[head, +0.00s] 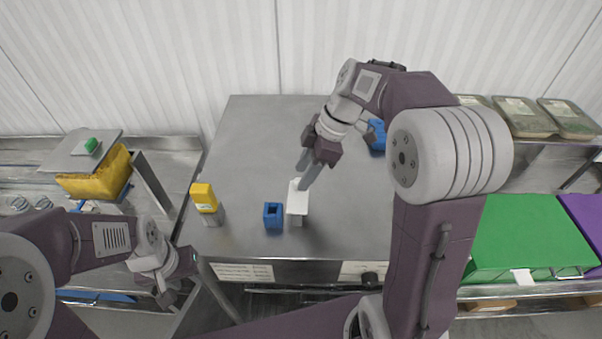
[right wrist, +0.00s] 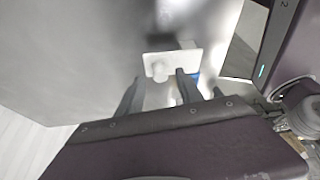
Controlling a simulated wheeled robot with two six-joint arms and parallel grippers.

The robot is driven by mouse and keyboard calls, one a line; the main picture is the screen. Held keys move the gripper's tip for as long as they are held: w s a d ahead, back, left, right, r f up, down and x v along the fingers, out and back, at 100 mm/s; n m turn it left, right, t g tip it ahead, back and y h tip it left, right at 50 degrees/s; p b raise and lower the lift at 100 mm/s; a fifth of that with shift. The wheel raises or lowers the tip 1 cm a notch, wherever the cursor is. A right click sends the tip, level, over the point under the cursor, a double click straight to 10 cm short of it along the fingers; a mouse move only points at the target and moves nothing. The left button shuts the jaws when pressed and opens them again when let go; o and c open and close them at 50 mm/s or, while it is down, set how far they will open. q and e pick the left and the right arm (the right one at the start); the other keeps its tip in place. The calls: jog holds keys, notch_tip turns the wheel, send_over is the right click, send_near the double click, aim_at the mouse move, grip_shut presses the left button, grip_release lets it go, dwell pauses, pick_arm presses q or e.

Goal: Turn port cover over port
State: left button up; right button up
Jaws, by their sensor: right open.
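A white piece (head: 297,197), which looks like the port cover, stands near the front edge of the steel table. In the right wrist view it shows as a flat white plate (right wrist: 188,62) with a rounded knob (right wrist: 160,70). My right gripper (head: 307,174) is open just above and behind it. In the right wrist view its fingers (right wrist: 158,92) are spread on either side of the knob; I cannot tell if they touch it. The port itself cannot be made out. My left gripper (head: 168,294) hangs low beside the table's front left corner, its fingers unclear.
A blue open-topped block (head: 273,216) and a yellow-topped container (head: 204,198) stand left of the white piece. Another blue item (head: 377,136) is partly hidden behind my right arm. A green bin (head: 530,235) is at right. The table's (head: 255,140) back left is clear.

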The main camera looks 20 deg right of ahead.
aim_at(298, 193)
jog(key=shift+w+a+f, duration=0.3)
jog(key=shift+f, duration=0.35)
jog(key=shift+w+a+f, duration=0.1)
jog(key=shift+a+f, duration=0.05)
jog(key=shift+f, duration=0.25)
jog(key=shift+s, duration=0.55)
jog(key=c, duration=0.4)
jog(key=shift+w, duration=0.1)
jog(key=c, duration=0.5)
jog(key=shift+w, duration=0.15)
grip_shut()
